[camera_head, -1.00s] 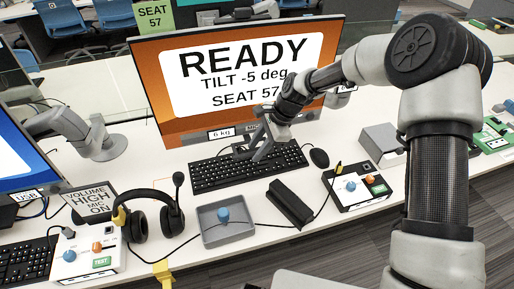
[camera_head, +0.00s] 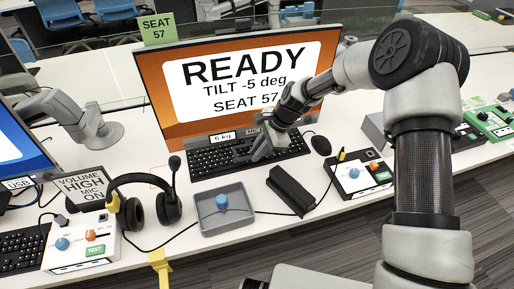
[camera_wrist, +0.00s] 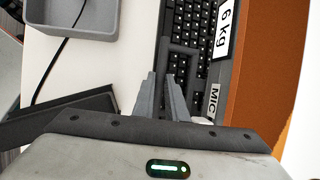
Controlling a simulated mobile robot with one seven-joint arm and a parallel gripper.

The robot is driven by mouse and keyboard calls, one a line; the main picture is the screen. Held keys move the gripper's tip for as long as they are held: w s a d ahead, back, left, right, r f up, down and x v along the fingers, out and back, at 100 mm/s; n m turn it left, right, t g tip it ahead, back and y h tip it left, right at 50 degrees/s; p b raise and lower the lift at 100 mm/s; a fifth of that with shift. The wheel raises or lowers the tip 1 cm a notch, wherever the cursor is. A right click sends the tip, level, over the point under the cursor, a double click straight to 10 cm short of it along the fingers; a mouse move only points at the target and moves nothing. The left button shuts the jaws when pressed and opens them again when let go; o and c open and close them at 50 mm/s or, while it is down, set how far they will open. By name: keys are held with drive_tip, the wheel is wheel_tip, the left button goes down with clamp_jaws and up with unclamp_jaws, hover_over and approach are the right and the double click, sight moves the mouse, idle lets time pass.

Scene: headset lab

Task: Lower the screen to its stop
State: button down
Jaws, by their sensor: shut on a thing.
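The screen (camera_head: 185,115) stands at the back of the desk with an orange picture and a white panel reading READY, TILT -5 deg, SEAT 57. Its lower edge hides the back of the keyboard. My gripper (camera_head: 258,150) is at the middle of this lower edge, above the keyboard. In the wrist view my gripper (camera_wrist: 163,90) is shut on a dark grey handle-like bracket (camera_wrist: 182,46) beside the screen's lower bezel, which carries 6 kg and MIC labels. The fingers partly hide the bracket. The screen's stand and stop are hidden.
The keyboard (camera_head: 210,160) lies below the screen, with a mouse (camera_head: 321,145) to its right. In front are a grey tray (camera_head: 236,228), a dark block (camera_head: 291,191), a headset (camera_head: 134,216) and control boxes (camera_head: 80,254). Bare desk shows between them.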

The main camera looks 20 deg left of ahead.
drive_tip(key=shift+d+f, duration=0.15)
drive_tip(key=shift+f, duration=0.15)
drive_tip(key=c, duration=1.8)
unclamp_jaws()
drive_tip(key=shift+o, duration=0.2)
drive_tip(key=shift+r, duration=0.15)
drive_tip(key=shift+w+r, duration=0.1)
drive_tip(key=shift+r, duration=0.2)
drive_tip(key=p+v, duration=0.1)
drive_tip(key=v, duration=1.5)
drive_tip(key=shift+d+r+p, duration=0.15)
drive_tip(key=shift+r+p, duration=0.1)
drive_tip(key=shift+p, duration=0.1)
